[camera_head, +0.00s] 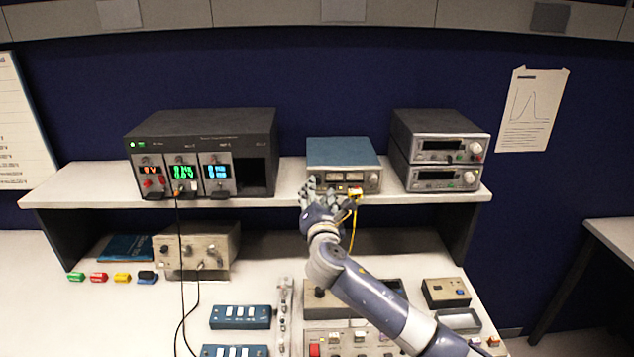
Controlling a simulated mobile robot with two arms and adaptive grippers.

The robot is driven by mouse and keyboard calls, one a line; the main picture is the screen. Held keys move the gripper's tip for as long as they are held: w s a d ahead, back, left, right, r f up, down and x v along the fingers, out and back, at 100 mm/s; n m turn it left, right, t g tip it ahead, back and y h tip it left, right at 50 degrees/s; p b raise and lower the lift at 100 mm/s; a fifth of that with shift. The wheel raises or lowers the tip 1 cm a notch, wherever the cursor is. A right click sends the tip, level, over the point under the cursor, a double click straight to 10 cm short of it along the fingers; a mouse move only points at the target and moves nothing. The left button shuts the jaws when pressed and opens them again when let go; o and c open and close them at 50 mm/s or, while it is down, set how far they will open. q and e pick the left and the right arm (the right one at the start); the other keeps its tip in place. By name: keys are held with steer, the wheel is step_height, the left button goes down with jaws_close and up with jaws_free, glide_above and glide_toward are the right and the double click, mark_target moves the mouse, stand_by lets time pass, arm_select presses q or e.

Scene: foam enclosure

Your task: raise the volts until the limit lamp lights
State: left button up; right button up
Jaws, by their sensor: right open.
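A small blue-topped instrument (343,153) stands on the raised shelf, with light meter windows and knobs on its front. A dark multi-module unit (203,122) stands to its left, with red, green and blue lit displays too small to read surely. My right gripper (308,188) is open at the lower left of the blue-topped instrument's front, covering part of it. I cannot tell whether it touches a knob. I cannot pick out the limit lamp. My left gripper is not in view.
Two stacked grey instruments (438,150) stand at the shelf's right end. Below are a beige box (196,250), blue switch boxes (240,317) and a small dark box (446,292). Black cables hang from the multi-module unit. The shelf (95,183) is bare at its left end.

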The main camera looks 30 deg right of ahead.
mark_target(317, 180)
steer(key=shift+p+x, duration=0.5)
steer(key=shift+x, duration=1.65)
jaws_close()
